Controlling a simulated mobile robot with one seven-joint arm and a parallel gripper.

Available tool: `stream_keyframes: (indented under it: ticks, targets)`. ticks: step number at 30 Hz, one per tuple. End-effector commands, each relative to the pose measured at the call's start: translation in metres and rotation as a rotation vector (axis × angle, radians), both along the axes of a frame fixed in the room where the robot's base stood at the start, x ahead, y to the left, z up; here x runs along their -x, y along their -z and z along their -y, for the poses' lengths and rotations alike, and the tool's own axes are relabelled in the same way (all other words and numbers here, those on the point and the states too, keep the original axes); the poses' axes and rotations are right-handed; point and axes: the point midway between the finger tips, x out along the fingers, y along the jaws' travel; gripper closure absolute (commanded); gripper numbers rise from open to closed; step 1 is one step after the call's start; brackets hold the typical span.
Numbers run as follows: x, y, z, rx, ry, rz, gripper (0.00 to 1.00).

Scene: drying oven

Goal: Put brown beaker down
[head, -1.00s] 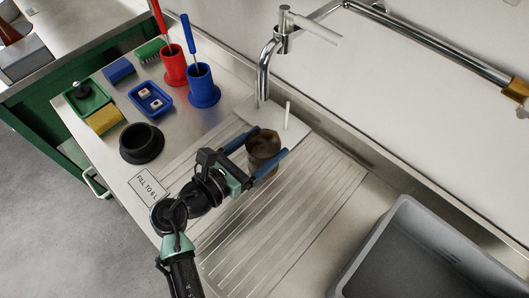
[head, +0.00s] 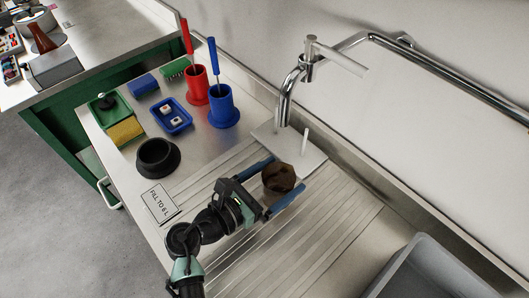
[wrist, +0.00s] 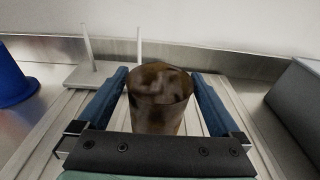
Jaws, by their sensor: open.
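The brown beaker (head: 279,177) stands upright on the ribbed metal drainboard (head: 330,225), just in front of the tap base plate. It also shows in the wrist view (wrist: 160,98), between the two fingers. My gripper (head: 281,182) is open, with one blue finger on each side of the beaker. In the wrist view (wrist: 160,85) a gap shows between the beaker and each finger. The lower part of the beaker is hidden behind the gripper's palm in the wrist view.
The tap (head: 287,95) rises behind the beaker. A blue cup (head: 223,108), a red cup (head: 197,85), a black round holder (head: 158,158) and a label card (head: 160,202) stand to the left. A grey basin (head: 425,270) is at the lower right. Ribbed board between is clear.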

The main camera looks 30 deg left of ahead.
Motion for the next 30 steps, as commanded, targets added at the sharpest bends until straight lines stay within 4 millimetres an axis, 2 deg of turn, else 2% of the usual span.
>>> stream_keyframes:
  ticks: [5,12,18,23,30]
  targets:
    - [0.026,-0.004,-0.010,0.001,-0.004,-0.001,0.00]
    - [0.075,-0.011,-0.028,0.001,-0.004,-0.001,0.00]
    - [0.102,-0.016,-0.038,0.001,-0.003,-0.001,0.00]
    - [0.111,-0.017,-0.040,0.000,-0.001,-0.001,0.00]
    - [0.112,-0.017,-0.041,0.000,-0.001,-0.001,0.00]
